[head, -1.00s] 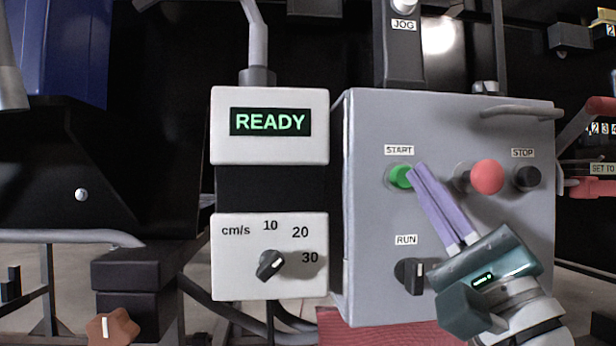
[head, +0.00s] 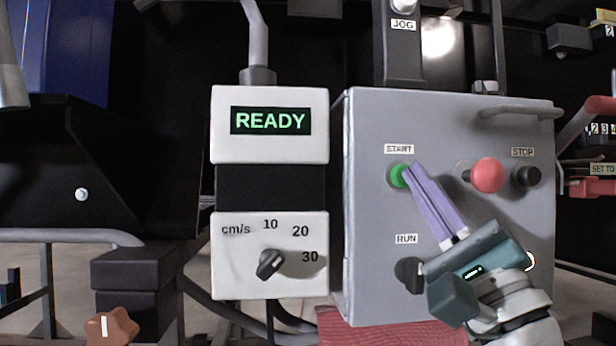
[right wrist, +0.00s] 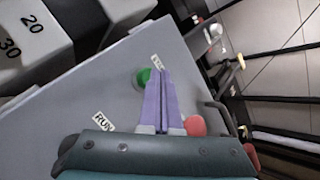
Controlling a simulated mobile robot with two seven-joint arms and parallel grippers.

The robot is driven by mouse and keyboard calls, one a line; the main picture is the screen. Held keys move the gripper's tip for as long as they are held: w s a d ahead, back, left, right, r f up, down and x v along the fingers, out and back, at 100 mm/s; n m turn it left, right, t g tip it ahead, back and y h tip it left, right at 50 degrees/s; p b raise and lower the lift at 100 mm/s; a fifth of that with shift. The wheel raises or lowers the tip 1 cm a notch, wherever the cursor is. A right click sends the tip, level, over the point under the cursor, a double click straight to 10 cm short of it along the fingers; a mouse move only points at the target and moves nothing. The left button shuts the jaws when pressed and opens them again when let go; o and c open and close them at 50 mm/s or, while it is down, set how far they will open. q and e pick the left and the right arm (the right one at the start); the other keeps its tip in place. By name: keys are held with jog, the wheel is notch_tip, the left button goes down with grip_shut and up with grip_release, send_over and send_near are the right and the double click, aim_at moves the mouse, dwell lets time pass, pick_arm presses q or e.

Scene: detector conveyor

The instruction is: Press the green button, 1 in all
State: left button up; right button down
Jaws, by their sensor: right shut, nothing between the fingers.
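The green button (head: 397,176) sits under the START label on the grey control box (head: 370,270). My right gripper (head: 410,168) is shut and empty, its purple fingers pointing up and left with the tips at the right edge of the green button. The tips cover part of the button; I cannot tell whether they touch it. In the right wrist view the green button (right wrist: 143,78) shows just left of the shut fingertips (right wrist: 160,72). My left gripper is not in view.
A red mushroom button (head: 487,175) and a black STOP button (head: 527,177) are right of the fingers. The black RUN switch (head: 408,272) is below, beside my gripper. The display (head: 270,121) reads READY. A grey handle (head: 522,111) juts out at upper right.

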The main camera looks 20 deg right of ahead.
jog(key=shift+w+d, duration=0.1)
jog(key=shift+w, duration=0.25)
dwell(0.3)
jog(key=shift+s, duration=0.1)
jog(key=shift+s+a+p, duration=0.2)
jog(key=shift+s+p, duration=0.25)
jog(key=shift+s, duration=0.35)
jog(key=s+p, duration=0.1)
jog(key=s, duration=0.1)
jog(key=s+a+p, duration=0.1)
jog(key=s, duration=0.2)
jog(key=shift+p, duration=0.3)
jog(key=shift+w, duration=0.1)
dwell(0.5)
